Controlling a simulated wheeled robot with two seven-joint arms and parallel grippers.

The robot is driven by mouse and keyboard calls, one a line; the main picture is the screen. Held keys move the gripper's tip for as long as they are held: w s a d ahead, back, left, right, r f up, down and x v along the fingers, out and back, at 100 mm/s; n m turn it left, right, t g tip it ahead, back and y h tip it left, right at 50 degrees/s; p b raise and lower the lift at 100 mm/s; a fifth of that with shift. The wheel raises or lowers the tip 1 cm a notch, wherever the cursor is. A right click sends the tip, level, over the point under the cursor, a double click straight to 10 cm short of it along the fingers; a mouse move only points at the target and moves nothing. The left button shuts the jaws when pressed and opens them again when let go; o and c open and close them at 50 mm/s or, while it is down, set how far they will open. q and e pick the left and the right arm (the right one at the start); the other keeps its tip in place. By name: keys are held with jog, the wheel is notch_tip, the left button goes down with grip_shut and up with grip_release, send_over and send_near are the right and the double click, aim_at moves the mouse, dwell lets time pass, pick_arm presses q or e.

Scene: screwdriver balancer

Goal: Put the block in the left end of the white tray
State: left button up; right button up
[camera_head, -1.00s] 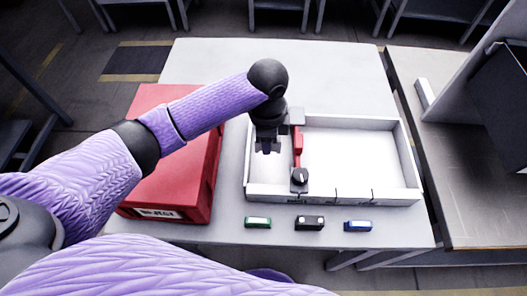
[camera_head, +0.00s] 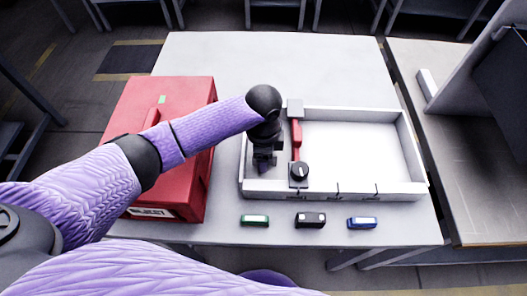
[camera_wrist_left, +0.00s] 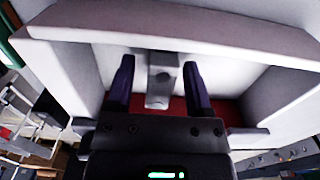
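The white tray (camera_head: 365,193) lies on the table. A divider with a red bar (camera_head: 296,133) and a dark round knob (camera_head: 299,172) crosses it towards its left end. My left gripper (camera_head: 264,165) points down inside the left end, left of the divider. In the left wrist view its two dark fingers (camera_wrist_left: 160,85) stand apart, and a grey piece (camera_wrist_left: 163,72) shows between them with gaps on both sides. I cannot tell whether that piece is the block or part of the tray. The floor under the gripper is mostly hidden. My right gripper is out of view.
A red box (camera_head: 185,90) labelled "REJECT" stands left of the tray, with a green patch on top. Green (camera_head: 255,220), black (camera_head: 310,220) and blue (camera_head: 362,223) small blocks lie in front of the tray. The table behind it (camera_head: 290,60) is clear.

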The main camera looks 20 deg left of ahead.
pick_arm(q)
notch_tip(320, 180, up, 12)
jog(key=p, duration=0.4)
jog(key=shift+r+p, duration=0.15)
jog(key=shift+p, duration=0.25)
